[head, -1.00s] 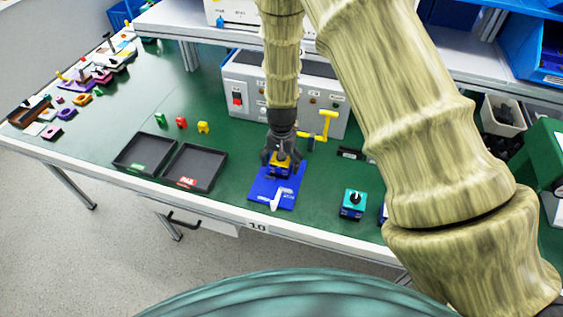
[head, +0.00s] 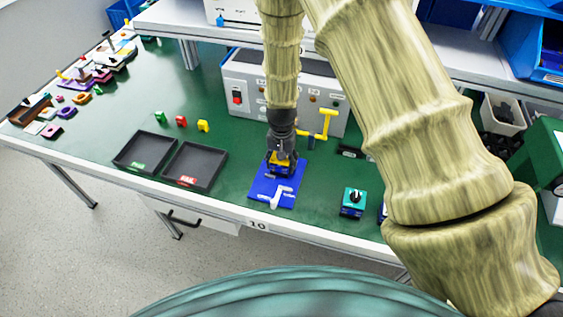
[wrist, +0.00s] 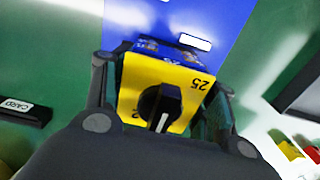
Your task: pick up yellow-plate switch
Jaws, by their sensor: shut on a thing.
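The yellow-plate switch (wrist: 180,75) has a black rotary knob (wrist: 160,108) with a white pointer line and the number 25 on its plate. In the head view the switch (head: 281,160) shows only partly beneath my gripper (head: 282,154), at the far part of a blue mat (head: 261,187). In the wrist view my gripper (wrist: 165,88) has a finger on each side of the switch body and is shut on it. Whether the switch touches the mat cannot be told.
A teal-plate switch (head: 353,202) stands to the right of the mat. Two black trays (head: 208,181) lie to the left. A grey test box (head: 250,92) with a yellow handle (head: 326,122) stands behind. A white lever-shaped piece (head: 274,199) shows on the mat's front.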

